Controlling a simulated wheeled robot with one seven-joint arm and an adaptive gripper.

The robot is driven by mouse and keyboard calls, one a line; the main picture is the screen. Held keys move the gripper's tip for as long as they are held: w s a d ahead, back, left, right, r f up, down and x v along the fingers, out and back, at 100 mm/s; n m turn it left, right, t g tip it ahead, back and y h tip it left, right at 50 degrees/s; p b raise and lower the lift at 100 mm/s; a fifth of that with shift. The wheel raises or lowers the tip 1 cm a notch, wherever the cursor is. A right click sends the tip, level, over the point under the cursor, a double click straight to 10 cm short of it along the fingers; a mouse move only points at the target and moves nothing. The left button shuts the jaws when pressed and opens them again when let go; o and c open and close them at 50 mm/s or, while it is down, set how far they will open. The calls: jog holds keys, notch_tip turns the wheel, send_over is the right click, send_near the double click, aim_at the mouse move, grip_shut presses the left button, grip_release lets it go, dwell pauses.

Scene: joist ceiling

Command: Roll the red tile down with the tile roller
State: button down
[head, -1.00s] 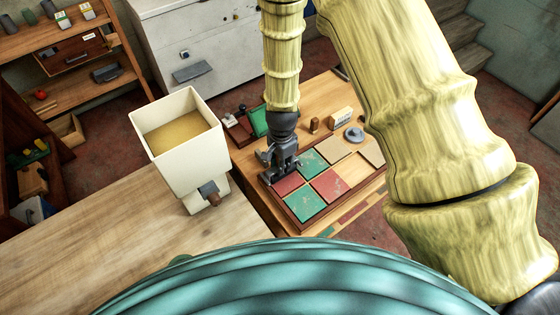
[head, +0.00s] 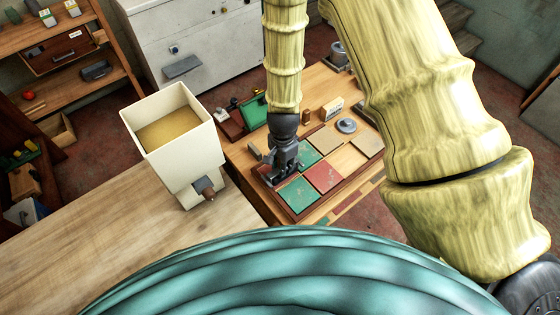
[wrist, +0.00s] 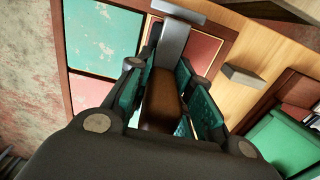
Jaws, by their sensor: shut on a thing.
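My gripper (head: 280,172) is shut on the brown handle of the tile roller (wrist: 165,98). The roller's grey shaft and cross-piece extend away from the fingers in the wrist view. In that view the roller end overlaps a red tile (wrist: 206,47) beside a worn teal tile (wrist: 104,38). I cannot tell whether it touches the tile. In the head view my gripper largely covers this red tile, at the tray's left. A second red tile (head: 323,177) lies further right, between two green tiles; one green tile (head: 299,196) is nearest me.
A round grey object (head: 346,126) and a beige tile (head: 368,146) are on the right. A cream hopper (head: 170,135) stands on the nearer table.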

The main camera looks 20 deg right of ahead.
jog(key=shift+s+d, duration=0.1)
jog(key=shift+s, duration=0.3)
jog(key=shift+w+a+r+p, duration=0.1)
jog(key=shift+w+a+p, duration=0.15)
jog(key=shift+w, duration=0.45)
jog(key=shift+w+a+p, duration=0.2)
jog(key=shift+w+a, duration=0.05)
jog(key=shift+w, duration=0.65)
jog(key=shift+w, duration=0.1)
jog(key=shift+w+a, duration=0.25)
jog(key=shift+w, duration=0.35)
jog(key=shift+w+a, duration=0.25)
jog(key=shift+w, duration=0.35)
jog(key=shift+s, duration=0.1)
jog(key=shift+s+d+p, duration=0.2)
jog(key=shift+s+d, duration=0.05)
jog(key=shift+s, duration=0.4)
jog(key=shift+s+d+p, duration=0.2)
jog(key=shift+s+d, duration=0.05)
jog(key=shift+s, duration=0.4)
jog(key=shift+s, duration=0.1)
